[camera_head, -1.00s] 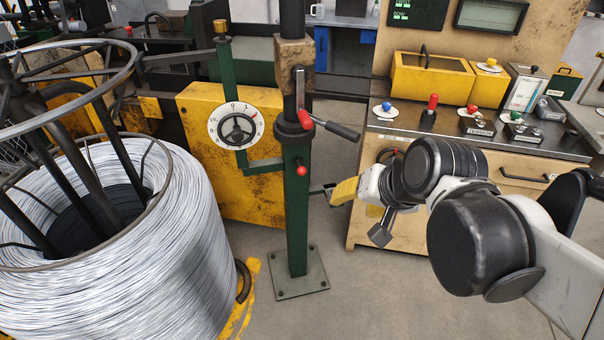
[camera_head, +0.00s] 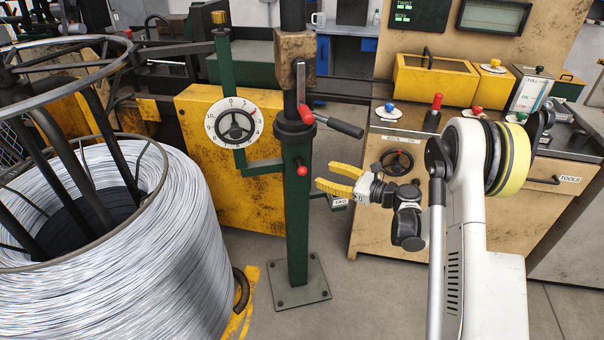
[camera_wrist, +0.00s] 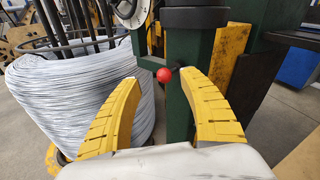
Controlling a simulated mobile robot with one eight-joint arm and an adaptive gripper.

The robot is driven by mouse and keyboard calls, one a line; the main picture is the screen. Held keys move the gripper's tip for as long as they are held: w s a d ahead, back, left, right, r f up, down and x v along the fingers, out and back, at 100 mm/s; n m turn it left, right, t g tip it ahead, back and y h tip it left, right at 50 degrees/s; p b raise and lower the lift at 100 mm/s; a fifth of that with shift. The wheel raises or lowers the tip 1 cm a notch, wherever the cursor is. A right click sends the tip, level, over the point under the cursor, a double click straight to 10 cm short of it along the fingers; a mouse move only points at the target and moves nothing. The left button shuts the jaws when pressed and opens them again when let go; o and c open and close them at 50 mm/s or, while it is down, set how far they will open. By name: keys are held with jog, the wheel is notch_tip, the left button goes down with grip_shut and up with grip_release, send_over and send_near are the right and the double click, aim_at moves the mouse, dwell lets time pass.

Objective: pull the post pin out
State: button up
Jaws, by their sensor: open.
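The post pin shows as a small red ball knob (camera_head: 302,171) on the side of the green post (camera_head: 297,225), below the black collar. In the wrist view the red knob (camera_wrist: 163,75) sits on a short dark stem beside the post, seen between my fingertips. My gripper (camera_head: 325,175) is open and empty, with its yellow fingers pointing left at the post. It is a little to the right of the knob at about the same height. In the wrist view the two yellow fingers (camera_wrist: 158,80) are spread wide and do not touch the knob.
A black-handled lever (camera_head: 338,127) and a red-tipped lever (camera_head: 305,115) stick out just above the knob. A dial with a handwheel (camera_head: 234,124) is on the left bracket. A large wire coil (camera_head: 150,240) fills the left. A workbench (camera_head: 365,215) stands behind my arm.

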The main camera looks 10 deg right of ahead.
aim_at(306, 172)
jog(key=shift+m+t+y, duration=0.4)
jog(key=shift+m+y, duration=0.1)
jog(key=shift+m, duration=0.4)
jog(key=w+a+f+b, duration=0.1)
jog(key=w+a, duration=0.1)
jog(key=w+a+f+b, duration=0.1)
jog(key=w+a, duration=0.1)
jog(key=w+a+f+b, duration=0.1)
jog(key=w+a, duration=0.1)
jog(key=shift+w+f, duration=0.25)
jog(key=shift+w+a+r+b, duration=0.1)
jog(key=shift+w+a+b, duration=0.25)
jog(key=shift+w, duration=0.05)
grip_shut()
